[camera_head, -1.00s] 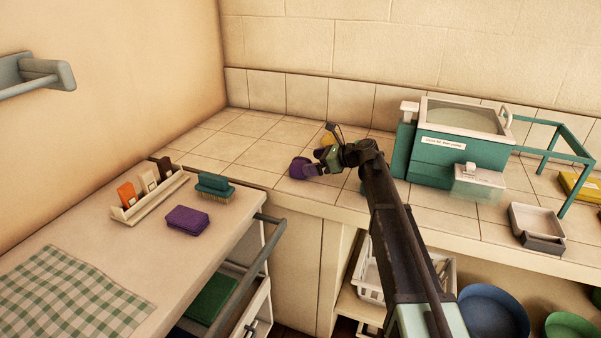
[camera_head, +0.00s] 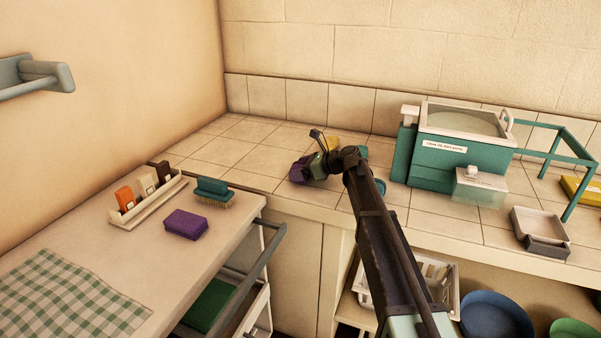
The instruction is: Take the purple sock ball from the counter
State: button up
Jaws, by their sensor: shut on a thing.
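The purple sock ball (camera_head: 298,173) is at the left part of the tiled counter (camera_head: 230,152), close to its front edge. My gripper (camera_head: 308,168) reaches in from the right and is shut on the sock ball. The gripper and wrist hide the ball's right side. I cannot tell whether the ball still touches the tiles.
A yellow thing (camera_head: 333,143) and a blue-green thing (camera_head: 375,188) are partly hidden behind my arm. A teal basin unit (camera_head: 455,158) stands right. On the left table are a purple sponge (camera_head: 186,224), a teal brush (camera_head: 213,191) and a bottle rack (camera_head: 150,204). The counter's back left is clear.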

aim_at(300, 165)
jog(key=shift+r, duration=0.1)
notch_tip(300, 165, up, 20)
jog(key=p, duration=2)
